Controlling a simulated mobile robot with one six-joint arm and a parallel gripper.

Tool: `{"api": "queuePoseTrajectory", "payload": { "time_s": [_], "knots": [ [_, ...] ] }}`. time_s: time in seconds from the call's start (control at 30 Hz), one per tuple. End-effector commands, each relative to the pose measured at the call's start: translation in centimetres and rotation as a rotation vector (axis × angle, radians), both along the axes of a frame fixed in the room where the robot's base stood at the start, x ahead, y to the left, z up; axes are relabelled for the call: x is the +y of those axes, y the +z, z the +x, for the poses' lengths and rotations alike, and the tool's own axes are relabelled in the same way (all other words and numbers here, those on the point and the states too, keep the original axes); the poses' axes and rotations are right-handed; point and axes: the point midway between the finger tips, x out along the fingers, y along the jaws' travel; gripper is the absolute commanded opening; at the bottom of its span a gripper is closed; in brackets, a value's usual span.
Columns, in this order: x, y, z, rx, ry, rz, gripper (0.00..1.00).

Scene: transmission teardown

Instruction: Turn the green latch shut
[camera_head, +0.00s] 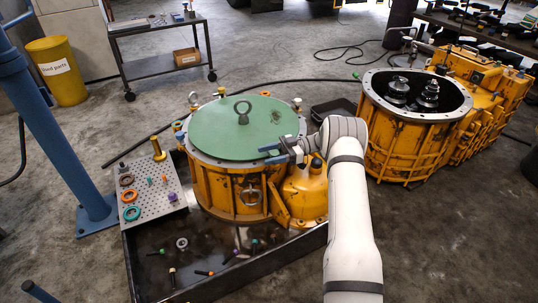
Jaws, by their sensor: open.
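My gripper (271,154) is at the right edge of the round green lid (225,125) of the yellow housing (228,186). Its two blue fingers point left and are apart, with nothing clearly between them. The lid lies flat on the housing and has a dark ring handle (242,112) standing on it. I cannot surely make out a green latch. My arm and gripper hide part of the housing's right side.
The housing stands in a dark tray (147,262) with several small loose parts in front. A perforated plate (150,190) with coloured rings is at the left, near a blue post (52,130). An open yellow housing (405,137) stands right. A cart (160,52) is behind.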

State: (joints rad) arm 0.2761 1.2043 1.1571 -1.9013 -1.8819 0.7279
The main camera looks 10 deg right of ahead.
Motion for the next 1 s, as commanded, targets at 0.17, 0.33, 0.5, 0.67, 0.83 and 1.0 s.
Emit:
{"api": "queuePoseTrajectory", "payload": {
  "time_s": [0.17, 0.33, 0.5, 0.67, 0.83, 1.0],
  "knots": [
    [-2.1, 0.1, 0.4, -0.001, -0.003, -0.001, 0.52],
    [-5.1, 0.1, 0.9, -0.001, -0.003, 0.000, 0.52],
    [-7.0, 0.0, 1.2, -0.001, -0.001, 0.000, 0.52],
    [-7.6, 0.0, 1.3, 0.001, -0.001, 0.000, 0.52],
    [-7.6, 0.0, 1.3, 0.001, -0.001, 0.000, 0.52],
    [-7.6, 0.0, 1.3, 0.000, -0.001, 0.000, 0.52]
  ]
}}
